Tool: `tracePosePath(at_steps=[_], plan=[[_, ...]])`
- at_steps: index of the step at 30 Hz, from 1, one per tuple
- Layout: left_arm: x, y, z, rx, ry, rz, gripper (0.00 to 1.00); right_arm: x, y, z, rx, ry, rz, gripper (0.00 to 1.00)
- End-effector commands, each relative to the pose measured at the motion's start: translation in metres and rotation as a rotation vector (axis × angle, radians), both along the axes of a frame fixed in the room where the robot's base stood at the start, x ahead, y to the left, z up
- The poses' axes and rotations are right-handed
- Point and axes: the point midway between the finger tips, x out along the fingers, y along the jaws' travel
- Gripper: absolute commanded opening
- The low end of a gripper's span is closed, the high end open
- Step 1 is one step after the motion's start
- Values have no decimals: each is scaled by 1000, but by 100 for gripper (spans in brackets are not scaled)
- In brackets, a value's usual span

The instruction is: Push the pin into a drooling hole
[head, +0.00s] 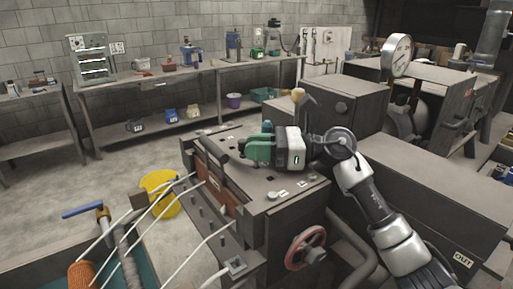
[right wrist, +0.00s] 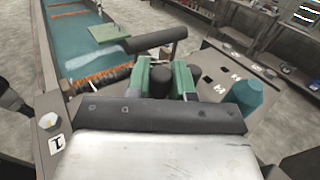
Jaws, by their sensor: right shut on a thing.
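My right gripper (head: 252,150) has green fingers and sits low over the top of the grey machine (head: 255,205). In the right wrist view the gripper (right wrist: 163,72) is shut on a dark round piece (right wrist: 160,82); I cannot tell whether this is the pin. Several thin white streams (head: 155,205) run from the machine's left side down to the left. The holes themselves are too small to make out. My left gripper is in neither view.
A red handwheel (head: 305,248) is on the machine's front. A wooden-knobbed lever (head: 298,95) rises behind my gripper. Workbenches line the back wall.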

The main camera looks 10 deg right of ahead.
Motion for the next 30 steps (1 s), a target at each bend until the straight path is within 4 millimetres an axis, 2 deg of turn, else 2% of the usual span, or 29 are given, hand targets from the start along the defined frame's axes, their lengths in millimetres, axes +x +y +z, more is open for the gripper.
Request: tracePosePath(at_steps=[2, 3, 8, 17, 30], plan=[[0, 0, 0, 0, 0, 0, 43, 0, 0, -1, -1, 1, 1, 0], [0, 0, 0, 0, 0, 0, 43, 0, 0, -1, -1, 1, 0, 28], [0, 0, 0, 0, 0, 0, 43, 0, 0, -1, -1, 1, 0, 52], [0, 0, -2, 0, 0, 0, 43, 0, -2, -2, -1, 1, -1, 52], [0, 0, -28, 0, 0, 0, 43, -15, -64, -3, -2, 0, -3, 52]])
